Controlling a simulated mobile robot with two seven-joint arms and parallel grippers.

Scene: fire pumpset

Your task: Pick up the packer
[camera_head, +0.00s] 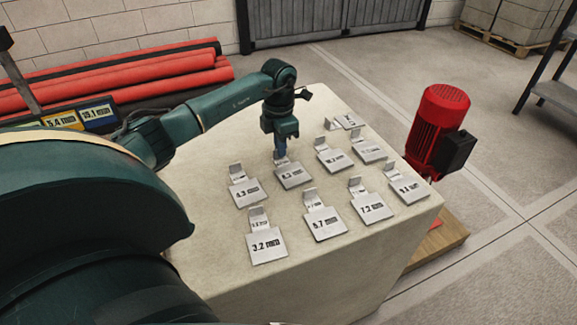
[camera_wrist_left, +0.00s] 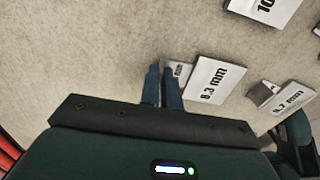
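Several light grey metal packers with printed thickness labels and upturned tabs stand on the pale block. My left gripper (camera_head: 281,147) points down over the tab of the packer that reads about 8.3 mm (camera_head: 294,176). In the left wrist view my left gripper (camera_wrist_left: 162,86) shows two blue fingers with a narrow gap between them. The 8.3 mm packer (camera_wrist_left: 217,80) lies flat just right of them, its small tab partly hidden by the right finger. I cannot tell whether the tab is between the fingers. My right gripper is not in view.
Nearby packers include 3.2 mm (camera_head: 267,248), 5.7 mm (camera_head: 325,222) and 7.2 mm (camera_head: 371,208). A red motor (camera_head: 436,125) stands beyond the block's (camera_head: 225,260) right edge. Red pipes (camera_head: 120,75) lie at the left. The block's front left top is clear.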

